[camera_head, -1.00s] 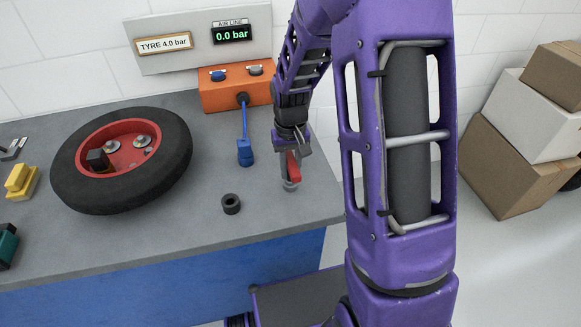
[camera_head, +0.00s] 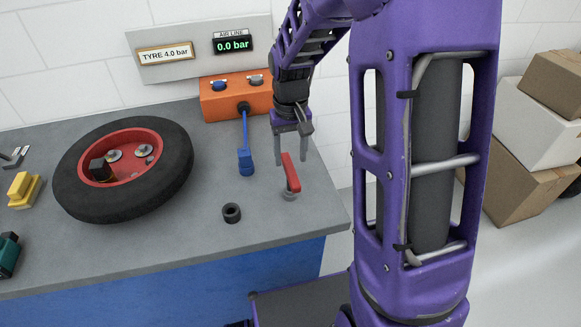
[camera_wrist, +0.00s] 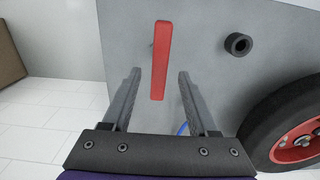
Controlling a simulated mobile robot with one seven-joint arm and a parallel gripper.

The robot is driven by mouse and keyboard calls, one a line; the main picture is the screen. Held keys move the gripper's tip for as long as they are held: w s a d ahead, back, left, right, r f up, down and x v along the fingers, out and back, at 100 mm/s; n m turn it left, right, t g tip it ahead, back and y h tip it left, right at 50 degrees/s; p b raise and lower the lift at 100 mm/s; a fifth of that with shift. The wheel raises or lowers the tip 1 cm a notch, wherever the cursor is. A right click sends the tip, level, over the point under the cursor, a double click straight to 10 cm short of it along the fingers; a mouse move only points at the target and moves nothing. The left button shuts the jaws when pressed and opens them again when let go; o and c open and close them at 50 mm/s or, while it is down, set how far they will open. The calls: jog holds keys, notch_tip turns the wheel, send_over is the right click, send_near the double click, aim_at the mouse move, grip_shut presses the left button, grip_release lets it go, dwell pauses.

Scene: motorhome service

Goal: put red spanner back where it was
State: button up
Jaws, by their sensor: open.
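My gripper (camera_head: 292,160) is open just behind and above the spanner in the head view, with a finger to each side. It also shows in the wrist view (camera_wrist: 158,78), with a gap on both sides of the spanner. I see no contact.
A black ring (camera_head: 232,212) stands left of the spanner. A tyre with a red rim (camera_head: 122,170) lies on the grey bench (camera_head: 130,245). Boxes (camera_head: 535,135) are stacked at the right.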

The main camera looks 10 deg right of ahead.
jog(key=shift+r, duration=1.95)
